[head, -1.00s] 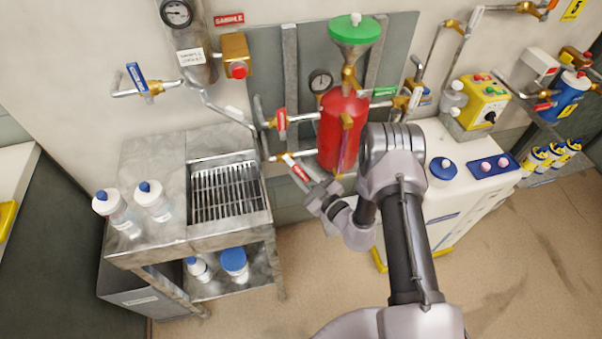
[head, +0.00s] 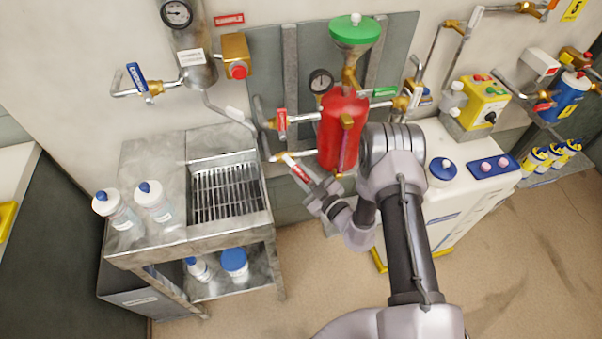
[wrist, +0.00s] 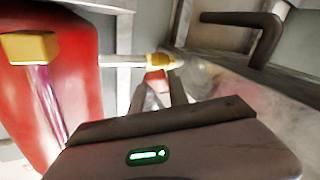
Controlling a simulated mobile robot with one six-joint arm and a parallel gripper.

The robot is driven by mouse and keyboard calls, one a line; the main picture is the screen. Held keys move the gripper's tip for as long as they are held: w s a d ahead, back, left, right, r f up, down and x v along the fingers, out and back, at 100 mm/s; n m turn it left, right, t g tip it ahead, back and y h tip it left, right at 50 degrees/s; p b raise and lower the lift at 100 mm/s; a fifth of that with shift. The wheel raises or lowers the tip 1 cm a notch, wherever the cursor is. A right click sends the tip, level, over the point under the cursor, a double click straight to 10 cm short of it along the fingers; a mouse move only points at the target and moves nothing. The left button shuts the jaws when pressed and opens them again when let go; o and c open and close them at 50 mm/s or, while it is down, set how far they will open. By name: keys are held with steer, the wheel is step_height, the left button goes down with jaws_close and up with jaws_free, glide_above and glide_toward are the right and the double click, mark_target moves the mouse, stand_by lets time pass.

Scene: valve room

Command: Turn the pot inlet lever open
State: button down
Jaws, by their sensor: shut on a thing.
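The red pot (head: 343,135) hangs on the back panel under a green funnel (head: 356,31). It also fills the left of the wrist view (wrist: 75,100). A red lever with a white end (head: 297,168) sits at the lower pipe, left of the pot. My gripper (head: 311,184) is shut on this lever, which slants down to the right. In the wrist view, my fingertips (wrist: 158,88) close around its red part, just below a brass valve (wrist: 166,62). Another red-tagged lever (head: 281,121) is on the upper pipe. I cannot read either label.
A steel bench (head: 160,237) with a grated sink (head: 228,192) stands left of my gripper, with white bottles on it. A white cabinet (head: 465,190) stands to the right behind my arm. A vertical pipe handle (head: 259,110) is close to the levers. Floor in front is clear.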

stand_by(0.5)
steer(key=shift+w+d+r+n+g+y+p, duration=0.15)
steer(key=shift+d+r+n+g+y+p, duration=0.05)
steer(key=shift+n+g+p, duration=0.2)
steer(key=shift+w+d+r+n+g+y+p, duration=0.2)
steer(key=shift+n+g, duration=0.1)
steer(key=shift+n, duration=0.2)
steer(key=n+g, duration=0.2)
steer(key=n+g+y, duration=0.1)
steer(key=shift+w+d+r+n+p, duration=0.1)
steer(key=shift+w+d+n+p, duration=0.15)
steer(key=shift+w+n+p, duration=0.15)
steer(key=c, duration=1.3)
jaws_free()
steer(key=shift+o, duration=0.2)
steer(key=p+v, duration=0.4)
steer(key=v, duration=1.3)
steer(key=shift+s+d, duration=0.15)
